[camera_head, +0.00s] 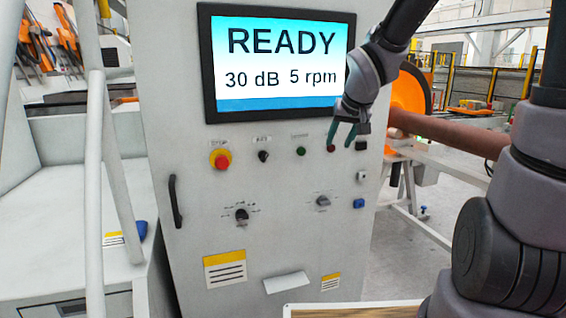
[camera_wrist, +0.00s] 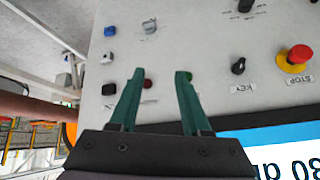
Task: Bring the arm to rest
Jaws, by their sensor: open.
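My gripper (camera_head: 343,135) hangs in front of the control cabinet (camera_head: 270,230), just below the right part of its screen (camera_head: 279,62). Its two green fingers are apart and nothing is between them; they also show in the wrist view (camera_wrist: 160,76). The fingertips are near a red button (camera_head: 331,149) and a green button (camera_head: 300,151). I cannot tell whether they touch the panel. The screen reads READY, 30 dB and 5 rpm. My arm reaches in from the top and right of the head view.
A red stop knob (camera_head: 220,159), a black key switch (camera_head: 263,156) and two rotary switches (camera_head: 242,216) stick out of the panel. A black handle (camera_head: 175,201) is at its left. A brown shaft (camera_head: 450,133) with an orange wheel (camera_head: 410,92) stands behind at right.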

